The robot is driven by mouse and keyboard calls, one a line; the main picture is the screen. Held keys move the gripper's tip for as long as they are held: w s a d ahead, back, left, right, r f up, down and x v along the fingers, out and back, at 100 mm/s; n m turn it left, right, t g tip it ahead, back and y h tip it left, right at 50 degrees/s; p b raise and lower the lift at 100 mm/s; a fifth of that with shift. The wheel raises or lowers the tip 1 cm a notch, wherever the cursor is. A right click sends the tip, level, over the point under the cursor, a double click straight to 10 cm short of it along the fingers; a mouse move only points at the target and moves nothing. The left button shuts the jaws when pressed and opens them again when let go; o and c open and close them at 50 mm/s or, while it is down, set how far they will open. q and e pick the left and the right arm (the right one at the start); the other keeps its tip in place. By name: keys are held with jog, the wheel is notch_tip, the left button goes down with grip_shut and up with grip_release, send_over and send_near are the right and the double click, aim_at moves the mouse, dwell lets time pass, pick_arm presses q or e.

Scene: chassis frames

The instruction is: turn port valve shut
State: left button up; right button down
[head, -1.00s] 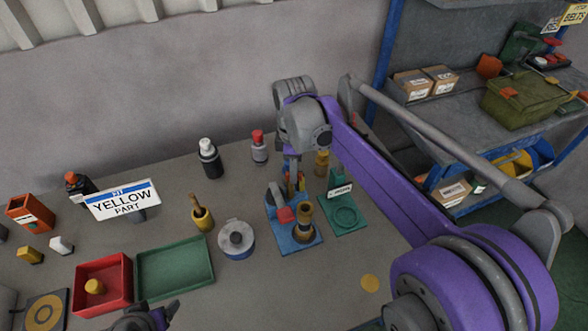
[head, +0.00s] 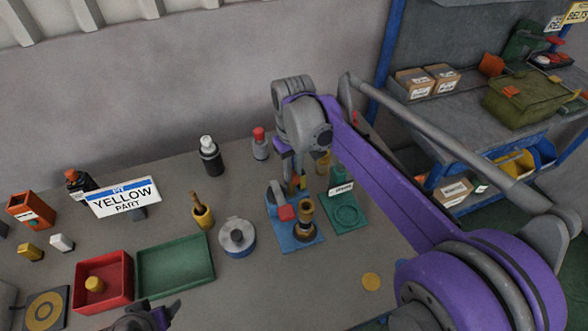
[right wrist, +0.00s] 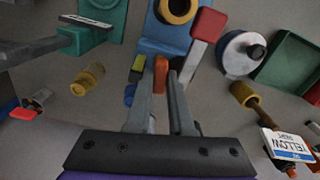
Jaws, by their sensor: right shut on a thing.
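A blue valve stand (head: 298,244) is on the bench. It carries a round brass and black fitting (head: 305,222) and a lever with a red end (head: 286,212). My right gripper (head: 298,187) is at the back of this stand. In the right wrist view its fingers (right wrist: 160,80) are shut on a narrow orange piece (right wrist: 160,68). The stand (right wrist: 160,45) and the red lever end (right wrist: 208,25) show just beyond, with the red end apart from the fingers. My left gripper (head: 145,318) is at the bottom edge, mostly cut off; its jaws are unclear.
A green stand (head: 345,222) is close on the right, and a blue and grey round tin (head: 237,238) on the left. A yellow pot (head: 201,213), a green tray (head: 176,268) and a red tray (head: 126,293) lie further left. The bench front is mostly clear.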

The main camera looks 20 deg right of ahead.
jog(key=shift+a+m, duration=0.1)
jog(key=shift+m, duration=1.1)
jog(key=c, duration=0.8)
grip_release()
notch_tip(320, 180, up, 11)
jog(key=shift+p, duration=0.35)
jog(key=shift+f, duration=0.1)
